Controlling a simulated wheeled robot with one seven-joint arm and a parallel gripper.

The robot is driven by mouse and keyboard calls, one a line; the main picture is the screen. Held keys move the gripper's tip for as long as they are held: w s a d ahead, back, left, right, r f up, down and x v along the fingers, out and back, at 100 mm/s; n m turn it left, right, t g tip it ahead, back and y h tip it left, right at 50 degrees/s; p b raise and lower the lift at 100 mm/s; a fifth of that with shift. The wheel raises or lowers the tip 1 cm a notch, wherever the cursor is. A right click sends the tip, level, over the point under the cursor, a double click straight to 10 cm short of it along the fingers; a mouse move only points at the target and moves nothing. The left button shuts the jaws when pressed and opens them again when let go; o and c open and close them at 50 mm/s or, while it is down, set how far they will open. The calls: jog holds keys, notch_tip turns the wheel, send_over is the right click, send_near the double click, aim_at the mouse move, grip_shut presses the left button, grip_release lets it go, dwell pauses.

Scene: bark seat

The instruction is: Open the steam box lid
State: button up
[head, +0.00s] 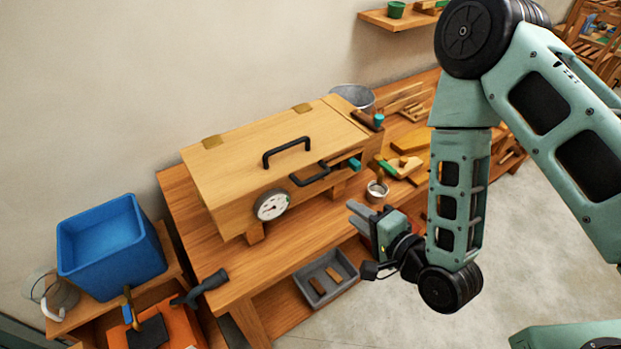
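The steam box (235,214) is a long wooden box on short feet on the workbench. Its lid (243,152) looks closed, with a black handle (286,151) on top and brass hinges along the wall side. A second black handle (309,179) and a round dial gauge (271,205) are on the front. My gripper (356,213) is in front of the bench, to the right of and below the box, apart from it. Its fingers point left; the gap between them is not clear at this angle.
The workbench (268,256) runs along the wall. A small cup (377,191), wood pieces and tools stand right of the box; a metal bucket (352,96) is behind. A blue bin (112,240) stands left. A grey tray (325,276) sits below. Floor at right is clear.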

jog(key=m, duration=0.1)
jog(key=b, duration=1.5)
send_near(316, 180)
jog(key=f+x, duration=0.1)
jog(key=x, duration=0.1)
jog(key=shift+t, duration=0.4)
jog(key=p+x, duration=0.1)
jog(key=x, duration=0.3)
jog(key=p+x, duration=0.2)
jog(key=x, duration=0.2)
jog(key=shift+w+a+r, duration=0.2)
jog(key=shift+a, duration=0.05)
jog(key=shift+c, duration=0.2)
grip_shut()
